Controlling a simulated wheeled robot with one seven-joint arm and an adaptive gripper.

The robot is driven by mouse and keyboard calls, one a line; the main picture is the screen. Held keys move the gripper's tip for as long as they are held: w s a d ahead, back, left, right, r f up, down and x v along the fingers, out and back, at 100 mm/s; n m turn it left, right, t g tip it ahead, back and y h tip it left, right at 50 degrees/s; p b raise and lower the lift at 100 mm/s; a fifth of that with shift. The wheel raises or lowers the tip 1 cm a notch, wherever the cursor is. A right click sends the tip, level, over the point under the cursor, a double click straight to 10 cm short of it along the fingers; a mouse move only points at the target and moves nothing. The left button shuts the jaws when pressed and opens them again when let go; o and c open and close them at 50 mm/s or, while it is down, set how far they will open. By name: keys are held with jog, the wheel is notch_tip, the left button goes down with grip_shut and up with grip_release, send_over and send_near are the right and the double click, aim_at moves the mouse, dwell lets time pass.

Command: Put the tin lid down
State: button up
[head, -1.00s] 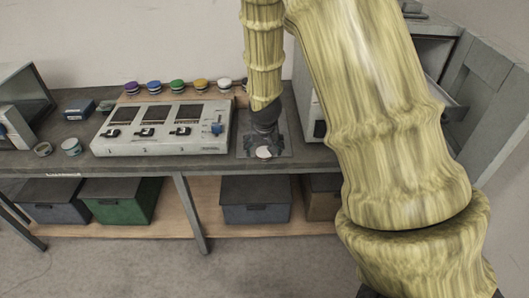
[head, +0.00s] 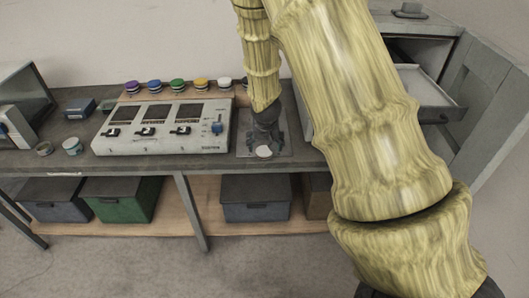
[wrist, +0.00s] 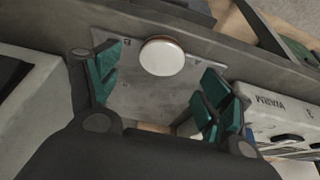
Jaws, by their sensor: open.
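A round white lid with a brownish edge (wrist: 161,57) lies flat on a grey metal plate (wrist: 128,88), near one edge of it. In the head view the lid (head: 264,152) shows as a small white disc at the front of the plate (head: 284,147), on the workbench. My gripper (wrist: 158,80) is open, with its teal finger pads spread wide on either side. The lid is just beyond the fingertips in the wrist picture, and no finger appears to touch it. In the head view my gripper (head: 265,138) is low over the plate, right behind the lid.
A pale control panel (head: 160,143) with sliders stands left of the plate. Several coloured round pieces (head: 177,86) line the shelf behind it. An open drawer (head: 430,98) juts out at right. Lidded boxes (head: 254,197) sit below the bench.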

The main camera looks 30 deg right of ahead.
aim_at(264, 150)
jog(key=shift+p+x, duration=0.75)
jog(key=shift+x, duration=1.8)
jog(key=c, duration=1)
jog(key=shift+r, duration=0.15)
jog(key=shift+r+b, duration=0.5)
jog(key=shift+r, duration=0.75)
jog(key=s+a+b, duration=0.1)
jog(key=s+a, duration=0.2)
jog(key=s, duration=0.1)
jog(key=s+a+r+b, duration=0.1)
jog(key=s+a, duration=0.1)
jog(key=s, duration=0.3)
jog(key=s+a+r+b, duration=0.1)
jog(key=s+a+b, duration=0.1)
jog(key=s+a, duration=0.1)
jog(key=shift+s+a+r, duration=0.15)
jog(key=shift+s+a, duration=0.15)
jog(key=shift+s, duration=0.5)
